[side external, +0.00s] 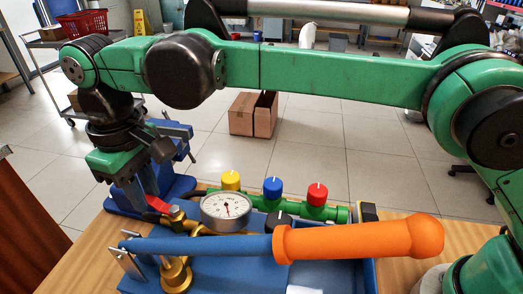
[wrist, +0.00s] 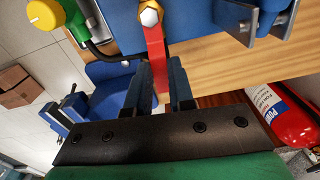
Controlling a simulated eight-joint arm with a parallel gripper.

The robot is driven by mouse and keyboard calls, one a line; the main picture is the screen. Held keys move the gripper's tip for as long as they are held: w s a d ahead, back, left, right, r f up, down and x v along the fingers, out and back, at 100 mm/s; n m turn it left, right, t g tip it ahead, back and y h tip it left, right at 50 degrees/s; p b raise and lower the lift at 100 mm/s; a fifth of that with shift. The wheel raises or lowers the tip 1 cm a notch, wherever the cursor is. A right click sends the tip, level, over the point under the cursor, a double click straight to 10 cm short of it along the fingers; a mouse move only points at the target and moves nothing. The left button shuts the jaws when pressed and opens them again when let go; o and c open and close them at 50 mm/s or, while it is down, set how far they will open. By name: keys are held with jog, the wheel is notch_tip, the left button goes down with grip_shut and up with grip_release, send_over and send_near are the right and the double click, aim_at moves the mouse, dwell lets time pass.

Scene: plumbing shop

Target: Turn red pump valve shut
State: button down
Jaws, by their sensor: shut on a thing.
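The red pump valve handle (side external: 158,204) is a flat red lever on a brass valve body (side external: 178,218), left of the gauge in the side view. In the wrist view the red lever (wrist: 155,50) runs from a hex nut (wrist: 149,14) down between my fingers. My gripper (side external: 149,194) reaches down from the upper left and is shut on the lever's free end. Its two dark blue fingers (wrist: 162,84) lie on either side of the lever and hide its tip.
A pressure gauge (side external: 226,208) stands right of the valve. Behind it, yellow (side external: 230,180), blue (side external: 272,187) and red (side external: 317,193) knobs sit on a green pipe. A blue tool with an orange handle (side external: 350,240) crosses in front. A blue vise (wrist: 100,92) stands close to my gripper.

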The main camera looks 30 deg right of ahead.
jog(key=m, duration=0.2)
jog(key=d+m, duration=0.1)
jog(key=m, duration=0.1)
jog(key=shift+w+d, duration=0.15)
jog(key=shift+w, duration=0.25)
jog(key=m, duration=0.1)
jog(key=d+m, duration=0.1)
jog(key=m, duration=0.2)
jog(key=shift+w+d+m, duration=0.1)
jog(key=shift+d+m, duration=0.2)
jog(key=shift+d, duration=0.05)
jog(key=m, duration=0.1)
jog(key=d+m, duration=0.1)
jog(key=m, duration=0.2)
jog(key=shift+s+d+m, duration=0.2)
jog(key=shift+d+m, duration=0.1)
jog(key=shift+s+d+m, duration=0.25)
jog(key=shift+d+m, duration=0.05)
jog(key=shift+m, duration=0.7)
jog(key=shift+s+d+m, duration=0.2)
jog(key=shift+d+m, duration=0.1)
jog(key=shift+m, duration=0.7)
jog(key=c, duration=0.8)
grip_release()
jog(key=shift+o, duration=0.2)
notch_tip(320, 180, up, 6)
jog(key=shift+f, duration=0.15)
